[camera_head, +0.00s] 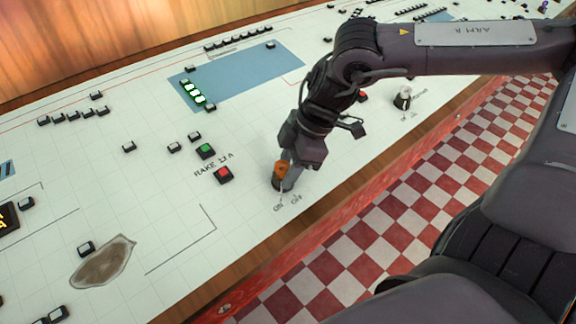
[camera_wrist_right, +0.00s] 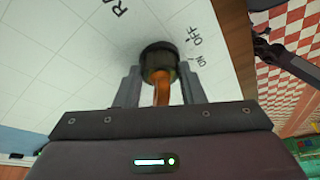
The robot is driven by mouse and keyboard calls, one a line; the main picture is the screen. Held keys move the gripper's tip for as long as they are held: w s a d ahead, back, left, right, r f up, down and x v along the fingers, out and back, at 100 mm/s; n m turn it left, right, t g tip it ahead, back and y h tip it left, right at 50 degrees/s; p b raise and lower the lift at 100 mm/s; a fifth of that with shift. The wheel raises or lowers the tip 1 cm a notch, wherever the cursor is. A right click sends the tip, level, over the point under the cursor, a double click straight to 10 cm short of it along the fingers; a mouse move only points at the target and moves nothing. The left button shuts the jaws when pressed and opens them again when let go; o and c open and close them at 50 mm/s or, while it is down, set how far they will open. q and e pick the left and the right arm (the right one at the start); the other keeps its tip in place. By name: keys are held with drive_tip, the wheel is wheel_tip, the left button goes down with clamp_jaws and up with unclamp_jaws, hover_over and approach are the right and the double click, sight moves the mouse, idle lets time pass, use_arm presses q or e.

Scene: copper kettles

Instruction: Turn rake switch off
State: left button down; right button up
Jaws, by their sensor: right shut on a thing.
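The rake switch (camera_head: 278,185) is a round dark knob with an orange-brown handle, on the white panel near its front edge. The printed words ON and OFF (camera_head: 288,202) are just in front of it, beside the RAKE 13 A lettering. My right gripper (camera_head: 284,166) reaches down from above and is shut on the switch. In the right wrist view the dark base of the switch (camera_wrist_right: 160,57) lies just beyond the fingertips (camera_wrist_right: 161,80), and the orange handle is between the two fingers. The exact pointing of the handle is partly hidden by the gripper. My left gripper is not in view.
A green button (camera_head: 205,151) and a red button (camera_head: 224,174) sit left of the switch. Another rotary switch (camera_head: 403,98) stands further right on the panel. A wooden edge borders the panel, with red and white checkered floor (camera_head: 350,240) beyond it.

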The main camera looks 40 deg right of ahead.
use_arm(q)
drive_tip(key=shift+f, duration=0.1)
use_arm(e)
drive_tip(key=shift+w+f+n+g+b, duration=0.15)
drive_tip(key=shift+n+g+b, duration=0.5)
drive_tip(key=shift+n, duration=0.75)
drive_tip(key=shift+w+n+g+b, duration=0.15)
drive_tip(key=shift+n+g+b, duration=0.35)
drive_tip(key=shift+n, duration=1)
drive_tip(key=shift+w+n+g, duration=0.1)
drive_tip(key=shift+n+g, duration=0.15)
drive_tip(key=shift+n, duration=0.65)
drive_tip(key=shift+n+g+b, duration=0.3)
drive_tip(key=shift+n, duration=0.3)
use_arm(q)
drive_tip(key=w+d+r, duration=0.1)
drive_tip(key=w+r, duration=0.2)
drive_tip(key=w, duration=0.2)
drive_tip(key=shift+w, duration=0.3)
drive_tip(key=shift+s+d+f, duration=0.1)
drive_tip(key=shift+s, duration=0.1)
